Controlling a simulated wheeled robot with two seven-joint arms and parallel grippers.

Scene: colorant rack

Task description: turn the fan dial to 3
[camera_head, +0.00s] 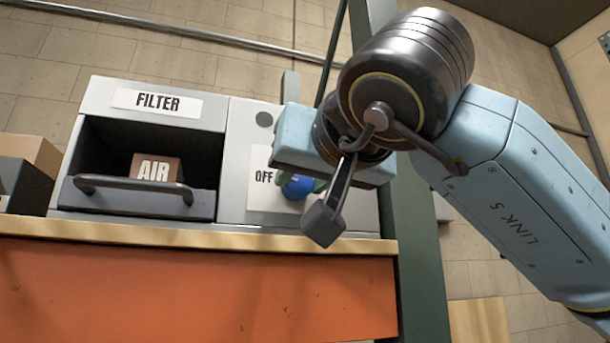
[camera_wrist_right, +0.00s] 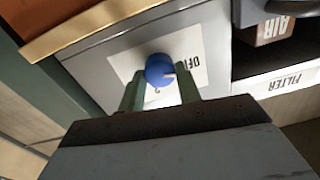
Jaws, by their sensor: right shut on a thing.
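The fan dial is a round blue knob (camera_head: 297,187) on a white label (camera_head: 262,180) marked OFF, on the grey panel right of the filter compartment. In the right wrist view the blue dial (camera_wrist_right: 160,70) sits between the two green fingers of my right gripper (camera_wrist_right: 158,84), with a pale pointer mark on its face. My right gripper (camera_head: 306,184) is shut on the dial. In the head view my wrist hides much of the dial and label. The label's other numbers are mostly covered, so the setting cannot be read. My left gripper is not in view.
An open filter drawer (camera_head: 135,205) with a bar handle holds a brown AIR block (camera_head: 155,168) left of the dial. A wooden bench edge (camera_head: 190,236) runs below. A dark green post (camera_head: 424,265) stands close on the right.

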